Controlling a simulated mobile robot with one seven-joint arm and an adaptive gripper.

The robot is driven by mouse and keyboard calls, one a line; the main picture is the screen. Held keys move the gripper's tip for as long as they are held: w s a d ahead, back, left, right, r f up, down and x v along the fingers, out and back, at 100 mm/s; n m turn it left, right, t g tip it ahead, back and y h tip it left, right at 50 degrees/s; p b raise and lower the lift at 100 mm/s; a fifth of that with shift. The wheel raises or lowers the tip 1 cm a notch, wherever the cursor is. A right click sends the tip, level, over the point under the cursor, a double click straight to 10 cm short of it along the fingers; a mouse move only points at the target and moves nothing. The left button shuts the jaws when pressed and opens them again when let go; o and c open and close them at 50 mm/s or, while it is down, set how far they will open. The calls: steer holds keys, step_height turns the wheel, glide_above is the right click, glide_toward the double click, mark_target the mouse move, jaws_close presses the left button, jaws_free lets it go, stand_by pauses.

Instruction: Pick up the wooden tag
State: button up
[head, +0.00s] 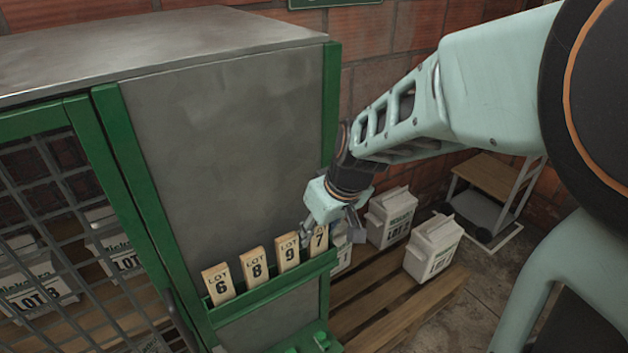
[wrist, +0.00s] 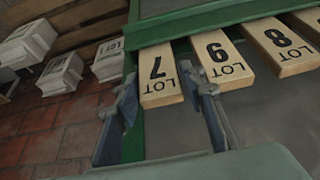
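Several wooden LOT tags stand in a row in a green rack (head: 275,296) on the side of a grey metal cabinet. From left to right in the head view they are tag 6 (head: 218,284), tag 8 (head: 256,268), tag 9 (head: 288,252) and tag 7 (head: 319,240). My gripper (head: 334,232) is at the right end of the row, by tag 7. In the wrist view my gripper (wrist: 160,88) is open, with one finger on each side of tag 7 (wrist: 160,80). The right finger there reaches close to tag 9 (wrist: 220,62). Contact cannot be told.
The cabinet (head: 215,130) with a mesh door stands left. White lot containers (head: 433,250) sit on a wooden pallet (head: 385,315) to the right. A small cart (head: 490,190) stands by the brick wall. Tag 9 stands close beside tag 7.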

steer(key=shift+w+a+f, duration=0.15)
steer(key=shift+w+f, duration=0.1)
steer(key=shift+f, duration=0.4)
steer(key=shift+s+r, duration=0.1)
steer(key=c, duration=0.8)
steer(key=shift+r, duration=0.15)
